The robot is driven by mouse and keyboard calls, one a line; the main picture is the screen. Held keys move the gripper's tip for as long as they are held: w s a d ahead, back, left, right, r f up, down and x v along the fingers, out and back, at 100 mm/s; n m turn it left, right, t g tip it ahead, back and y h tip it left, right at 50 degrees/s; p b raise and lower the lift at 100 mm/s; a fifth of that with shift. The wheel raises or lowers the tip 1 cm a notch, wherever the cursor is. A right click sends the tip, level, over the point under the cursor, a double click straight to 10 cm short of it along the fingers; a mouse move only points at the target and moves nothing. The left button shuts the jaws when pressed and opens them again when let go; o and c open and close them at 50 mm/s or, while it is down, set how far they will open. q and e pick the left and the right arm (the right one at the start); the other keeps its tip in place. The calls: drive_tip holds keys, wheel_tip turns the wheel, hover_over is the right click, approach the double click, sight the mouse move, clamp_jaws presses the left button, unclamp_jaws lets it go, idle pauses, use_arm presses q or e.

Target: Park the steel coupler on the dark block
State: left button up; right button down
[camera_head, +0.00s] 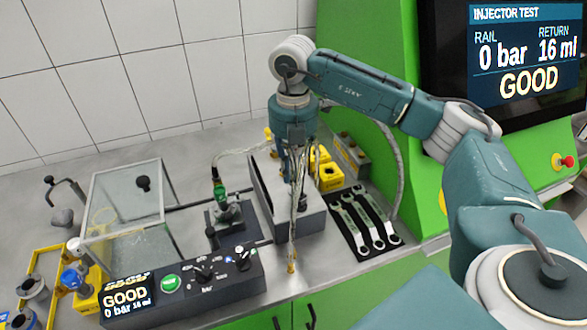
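My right gripper (297,165) points down over a dark grey block-shaped box (298,222) in the middle of the bench. Its fingers are small and overlap with thin pale hoses, so I cannot tell whether they are open or shut. A pale hose (294,225) hangs in front of the box to a brass-coloured end (291,267) near the bench's front edge. Another hose runs left to a green-topped fitting (220,191) on a dark fixture (227,220). I cannot clearly make out the steel coupler; the gripper and hoses may hide it. My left gripper is not in view.
A control panel (185,283) stands front left, with a clear-walled box (128,215) behind it. Several wrenches lie on a black mat (352,238) to the right. Yellow blocks (330,176) stand behind the grey box. The green cabinet and screen (525,60) read GOOD.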

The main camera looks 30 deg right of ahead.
idle(0.5)
drive_tip(key=shift+f, duration=0.1)
drive_tip(key=shift+f+b, duration=0.55)
drive_tip(key=shift+f, duration=0.15)
drive_tip(key=shift+f+b, duration=0.45)
drive_tip(key=shift+f, duration=0.15)
idle(0.9)
drive_tip(key=c, duration=1.5)
unclamp_jaws()
drive_tip(key=shift+c, duration=0.2)
